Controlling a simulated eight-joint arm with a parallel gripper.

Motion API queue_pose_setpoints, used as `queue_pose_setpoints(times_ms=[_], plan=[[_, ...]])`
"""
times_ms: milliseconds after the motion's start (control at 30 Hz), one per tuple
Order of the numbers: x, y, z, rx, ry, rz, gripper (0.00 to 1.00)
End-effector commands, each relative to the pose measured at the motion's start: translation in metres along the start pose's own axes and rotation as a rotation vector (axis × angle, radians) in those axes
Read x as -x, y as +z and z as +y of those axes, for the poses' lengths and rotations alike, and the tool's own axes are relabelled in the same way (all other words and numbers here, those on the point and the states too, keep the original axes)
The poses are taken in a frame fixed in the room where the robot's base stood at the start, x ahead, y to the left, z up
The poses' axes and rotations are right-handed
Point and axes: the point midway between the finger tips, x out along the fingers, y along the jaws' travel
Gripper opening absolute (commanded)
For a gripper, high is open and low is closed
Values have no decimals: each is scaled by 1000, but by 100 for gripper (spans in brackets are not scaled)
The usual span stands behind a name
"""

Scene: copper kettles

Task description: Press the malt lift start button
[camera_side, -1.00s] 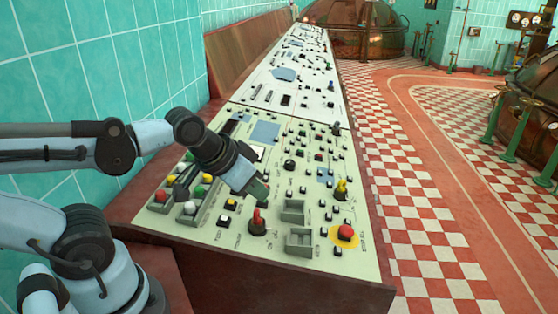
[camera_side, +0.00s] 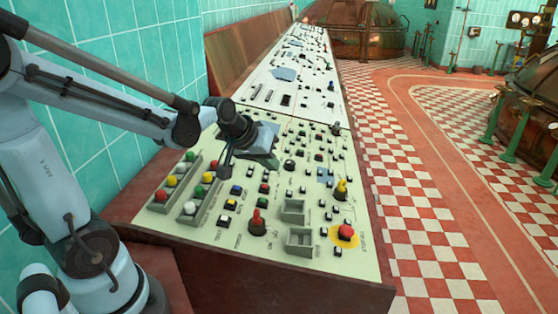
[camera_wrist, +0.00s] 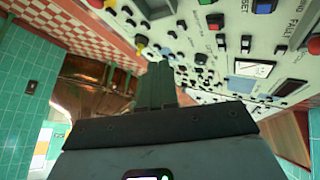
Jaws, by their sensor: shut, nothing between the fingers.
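The control panel (camera_side: 285,262) carries many buttons, and I cannot tell which one is the malt lift start button because the labels are too small or blurred. No button contact is visible.
A red lever (camera_side: 257,220), a yellow knob (camera_side: 341,187) and a red mushroom button (camera_side: 346,232) on a yellow base stand up from the panel. Grey trays (camera_side: 205,200) hold coloured knobs at the left. The tiled wall (camera_side: 100,70) is behind my arm.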

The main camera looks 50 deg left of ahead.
Motion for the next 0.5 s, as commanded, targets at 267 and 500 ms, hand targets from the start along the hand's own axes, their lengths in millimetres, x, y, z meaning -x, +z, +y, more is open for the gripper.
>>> queue_pose_setpoints(times_ms=[267,500], plan=[[-26,-19,-24,127,-7,17,0],[-30,-21,-27,145,-8,19,0]])
